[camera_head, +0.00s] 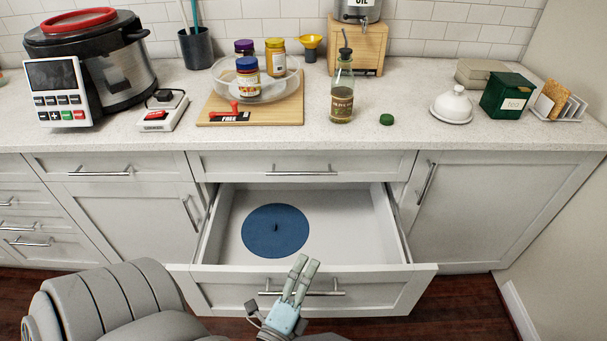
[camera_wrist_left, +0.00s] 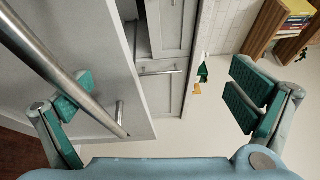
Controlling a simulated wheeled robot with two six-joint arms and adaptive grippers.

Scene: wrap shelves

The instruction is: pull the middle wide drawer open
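The middle wide drawer (camera_head: 335,280) is pulled out and shows its white interior. Its bar handle (camera_head: 325,293) is on the front panel, and the bar (camera_wrist_left: 75,85) crosses the left of the left wrist view. My left gripper (camera_head: 304,266) is in front of the drawer at the handle. In the left wrist view its two green-padded fingers (camera_wrist_left: 165,95) stand wide apart. The bar passes beside the left finger; I cannot tell whether they touch. My right gripper is in neither view.
A round blue lid-like disc (camera_head: 270,231) lies inside the drawer. A shallower closed drawer (camera_head: 240,167) is above. The counter (camera_head: 400,105) holds a cooker (camera_head: 130,75), a bottle (camera_head: 342,95) and a green tea box (camera_head: 507,95). A closed cabinet door (camera_head: 490,210) is at right.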

